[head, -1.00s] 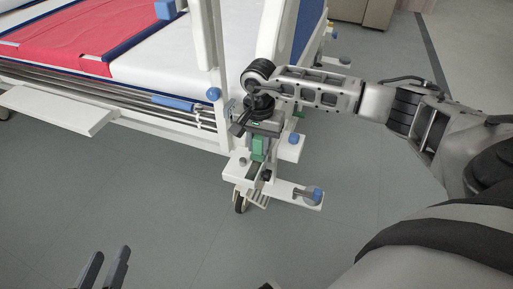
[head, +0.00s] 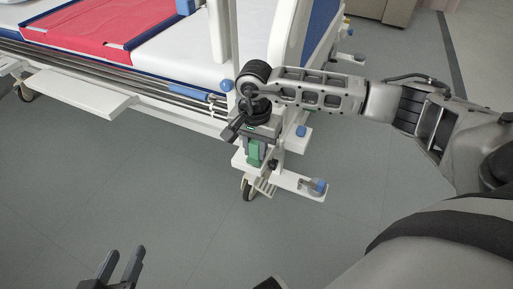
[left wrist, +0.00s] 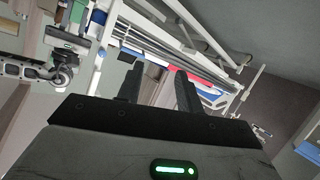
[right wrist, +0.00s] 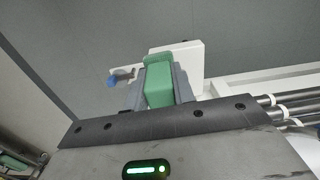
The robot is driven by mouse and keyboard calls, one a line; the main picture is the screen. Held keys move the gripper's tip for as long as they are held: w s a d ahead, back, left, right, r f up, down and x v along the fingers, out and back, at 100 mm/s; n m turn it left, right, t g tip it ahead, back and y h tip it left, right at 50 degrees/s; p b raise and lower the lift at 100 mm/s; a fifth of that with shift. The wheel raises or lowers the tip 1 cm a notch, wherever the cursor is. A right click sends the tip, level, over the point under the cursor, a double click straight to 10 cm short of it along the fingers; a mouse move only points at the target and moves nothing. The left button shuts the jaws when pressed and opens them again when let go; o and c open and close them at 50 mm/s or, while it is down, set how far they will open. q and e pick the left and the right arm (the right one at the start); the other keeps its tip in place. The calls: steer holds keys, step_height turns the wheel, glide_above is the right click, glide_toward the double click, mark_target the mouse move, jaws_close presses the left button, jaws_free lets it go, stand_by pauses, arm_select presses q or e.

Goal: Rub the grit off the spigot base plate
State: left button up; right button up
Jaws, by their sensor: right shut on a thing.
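My right gripper (head: 256,158) is shut on a green block (right wrist: 158,86), which also shows below the wrist in the head view (head: 254,150). It hangs over the bed's corner, above a white corner bracket (head: 287,181) with a blue-grey knob at its end. In the right wrist view the block sits between both fingers, in front of a white plate (right wrist: 186,56). I cannot tell whether the block touches it. I cannot make out a spigot base plate or any grit for certain. My left gripper (head: 121,265) is open and empty, low over the floor.
The hospital bed (head: 185,55) with red and white bedding fills the upper left. Its side rails (head: 120,76) and a white side shelf (head: 80,92) stick out. A castor (head: 248,189) stands under the corner. The grey floor (head: 150,190) in front is clear.

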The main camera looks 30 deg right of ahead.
steer(key=shift+r, duration=0.55)
step_height(320, 180, up, 2)
steer(key=shift+r+p, duration=0.15)
steer(key=shift+p, duration=0.9)
steer(key=shift+r+p, duration=0.5)
steer(key=shift+r, duration=0.55)
arm_select(q)
steer(key=f, duration=0.1)
steer(key=a+f+g+y, duration=0.1)
steer(key=f, duration=0.1)
steer(key=shift+w+a+n+g, duration=0.1)
steer(key=shift+a+n+g, duration=0.2)
steer(key=shift+g, duration=0.1)
